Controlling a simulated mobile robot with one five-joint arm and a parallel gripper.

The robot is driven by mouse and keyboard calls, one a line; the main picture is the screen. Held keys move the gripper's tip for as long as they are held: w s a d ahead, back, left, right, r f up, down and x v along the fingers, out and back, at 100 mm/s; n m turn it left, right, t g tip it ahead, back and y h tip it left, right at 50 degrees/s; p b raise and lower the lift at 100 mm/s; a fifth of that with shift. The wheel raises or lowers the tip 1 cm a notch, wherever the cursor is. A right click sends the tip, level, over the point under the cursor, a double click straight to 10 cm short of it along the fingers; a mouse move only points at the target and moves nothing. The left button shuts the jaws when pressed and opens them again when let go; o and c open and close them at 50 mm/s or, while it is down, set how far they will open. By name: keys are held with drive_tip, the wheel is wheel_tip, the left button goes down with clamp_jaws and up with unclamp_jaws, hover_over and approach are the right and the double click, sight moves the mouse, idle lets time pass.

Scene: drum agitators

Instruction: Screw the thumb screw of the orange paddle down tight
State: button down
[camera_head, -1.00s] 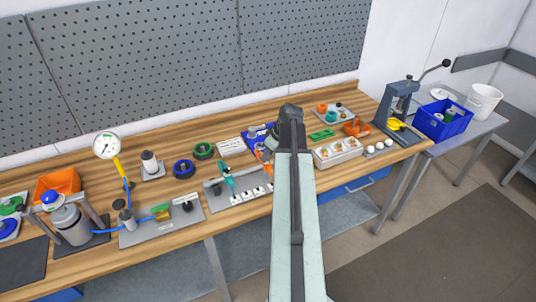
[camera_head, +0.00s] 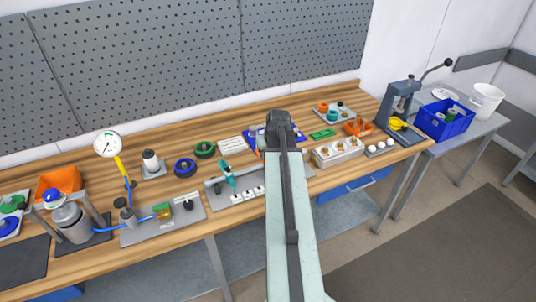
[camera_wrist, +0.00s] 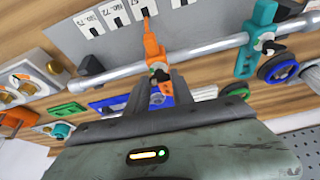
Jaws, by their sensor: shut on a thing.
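The orange paddle (camera_wrist: 149,32) sits on a grey shaft (camera_wrist: 207,50) in the wrist view. Its thumb screw (camera_wrist: 160,76) lies at the paddle's hub, between my fingertips. My gripper (camera_wrist: 161,80) is shut on this screw, and the fingers partly cover it. I cannot tell how far the screw is turned in. In the head view my arm hides the orange paddle and the fingertips. A teal paddle (camera_wrist: 259,38) is on the same shaft, also visible in the head view (camera_head: 227,172), left of my arm.
A grey plate with numbered slots (camera_wrist: 90,22) lies beside the shaft. Green (camera_head: 204,149) and blue (camera_head: 185,167) rings lie behind it on the bench. A light tray of brass parts (camera_head: 337,152) stands right of my arm. A gauge (camera_head: 108,145) stands at the left.

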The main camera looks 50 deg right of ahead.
drive_tip(key=shift+w, duration=0.1)
idle(0.3)
drive_tip(key=c, duration=1.1)
unclamp_jaws()
drive_tip(key=shift+r, duration=0.1)
drive_tip(key=p+v, duration=0.7)
drive_tip(key=shift+s+r, duration=0.2)
drive_tip(key=shift+r, duration=0.1)
